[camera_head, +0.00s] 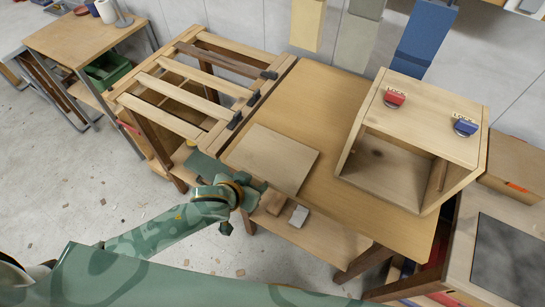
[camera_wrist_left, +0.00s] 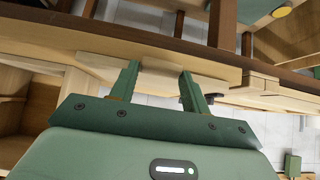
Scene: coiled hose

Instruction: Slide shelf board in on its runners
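A flat, pale wooden board (camera_head: 272,158), which looks like the shelf board, lies on the workbench near its front left edge. A wooden cabinet (camera_head: 455,145) with an open front stands on the bench to the right. Its inside is visible, with a strip on the right inner wall that may be a runner. My left gripper (camera_head: 262,188) is at the bench's front edge, just in front of the board. In the left wrist view its two fingers (camera_wrist_left: 160,70) are apart, with pale wood beyond them and nothing clearly clamped. My right gripper is not in view.
The cabinet top carries a red knob (camera_head: 394,98) and a blue knob (camera_head: 465,127), both marked LOCK. A slatted wooden frame (camera_head: 180,88) adjoins the bench (camera_head: 312,95) at left. Bench surface between board and cabinet is clear.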

